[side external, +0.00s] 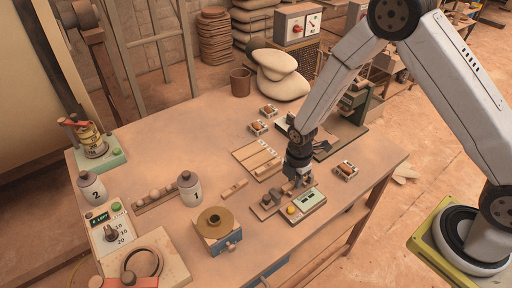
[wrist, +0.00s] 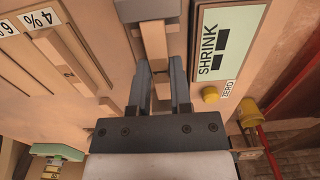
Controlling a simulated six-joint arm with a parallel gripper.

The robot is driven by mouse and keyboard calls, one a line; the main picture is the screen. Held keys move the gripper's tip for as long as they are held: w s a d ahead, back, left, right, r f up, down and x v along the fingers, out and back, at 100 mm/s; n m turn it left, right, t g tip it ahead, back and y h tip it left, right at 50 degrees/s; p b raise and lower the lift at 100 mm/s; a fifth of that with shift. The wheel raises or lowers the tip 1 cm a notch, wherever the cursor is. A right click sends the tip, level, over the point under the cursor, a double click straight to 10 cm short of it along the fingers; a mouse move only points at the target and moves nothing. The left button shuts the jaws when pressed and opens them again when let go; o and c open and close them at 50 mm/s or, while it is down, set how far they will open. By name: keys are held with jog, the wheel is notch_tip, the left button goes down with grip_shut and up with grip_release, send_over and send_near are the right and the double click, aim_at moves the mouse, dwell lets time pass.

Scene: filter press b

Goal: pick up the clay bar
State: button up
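A tan bar, which looks like the clay bar (wrist: 153,45), lies between the two fingers of my gripper (wrist: 161,75) in the wrist view. Its far end meets a grey block (wrist: 148,8). The fingers straddle the bar closely; I cannot tell whether they touch it. In the side view my gripper (side external: 298,182) points down low over the bench, beside the shrink gauge (side external: 307,203), and hides most of the bar there.
The gauge's SHRINK display (wrist: 228,40) and yellow button (wrist: 210,94) are close on the right. A slotted board (side external: 257,158) with percent labels is on the left. A small loose bar (side external: 234,188) and a blue box with a round disc (side external: 216,228) stand nearby.

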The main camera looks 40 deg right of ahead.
grip_shut()
jog(key=shift+r, duration=0.2)
jog(key=shift+r, duration=0.85)
jog(key=s+d+r, duration=0.1)
jog(key=s+r, duration=1)
jog(key=s, duration=0.3)
jog(key=shift+d, duration=0.15)
jog(key=shift+w, duration=0.15)
